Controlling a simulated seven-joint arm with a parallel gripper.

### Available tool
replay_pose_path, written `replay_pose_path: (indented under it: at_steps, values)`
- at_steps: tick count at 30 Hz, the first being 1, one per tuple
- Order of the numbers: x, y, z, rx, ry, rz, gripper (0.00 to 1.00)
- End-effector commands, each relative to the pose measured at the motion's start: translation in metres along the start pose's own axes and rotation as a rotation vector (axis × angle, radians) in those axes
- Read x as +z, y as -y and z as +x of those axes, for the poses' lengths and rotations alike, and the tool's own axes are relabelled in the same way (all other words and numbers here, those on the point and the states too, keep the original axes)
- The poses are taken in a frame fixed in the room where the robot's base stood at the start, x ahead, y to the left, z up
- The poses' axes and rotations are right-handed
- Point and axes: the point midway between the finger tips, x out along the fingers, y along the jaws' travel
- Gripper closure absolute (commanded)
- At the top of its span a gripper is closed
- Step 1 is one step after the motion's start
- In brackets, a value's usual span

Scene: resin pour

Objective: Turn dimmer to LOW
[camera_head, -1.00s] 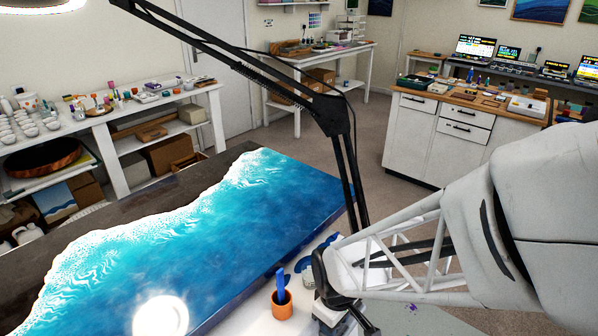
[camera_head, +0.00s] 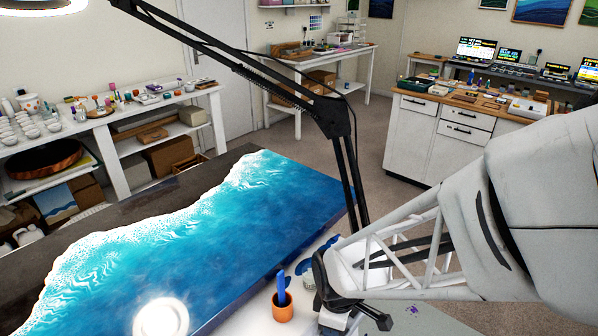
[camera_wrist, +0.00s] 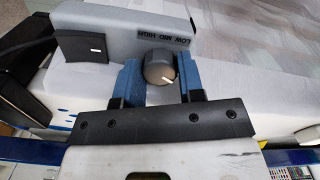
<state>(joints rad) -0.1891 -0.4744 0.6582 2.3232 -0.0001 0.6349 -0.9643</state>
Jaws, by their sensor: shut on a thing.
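The dimmer knob (camera_wrist: 158,66) is a dark grey round knob with a white pointer mark. It sits on a grey dimmer box (camera_wrist: 125,36) marked LOW MID HIGH. The mark faces the lower right in the wrist view, away from the lettering. My gripper (camera_wrist: 160,80) has its blue fingers on both sides of the knob and is shut on it. In the head view, the wrist end of my arm is at the lower middle, beside the table; the knob and fingertips cannot be made out there.
An orange cup (camera_head: 283,308) with blue tools stands left of my wrist. The blue resin table (camera_head: 200,230) lies further left, with a black lamp arm (camera_head: 335,120) rising behind it. White drawers (camera_head: 437,130) stand at back right.

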Motion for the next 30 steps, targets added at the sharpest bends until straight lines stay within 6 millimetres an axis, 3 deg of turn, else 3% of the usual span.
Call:
replay_pose_path:
  at_steps: [4,5,9,20,30]
  values:
    - [0.000,0.000,0.000,0.001,-0.001,0.000,0.88]
    - [0.000,0.000,0.000,0.001,-0.001,0.001,0.61]
    - [0.000,0.000,0.000,0.001,-0.001,0.001,0.40]
    - [0.000,0.000,-0.003,0.001,-0.001,0.001,0.39]
    - [-0.001,-0.001,-0.036,0.003,-0.002,0.001,0.39]
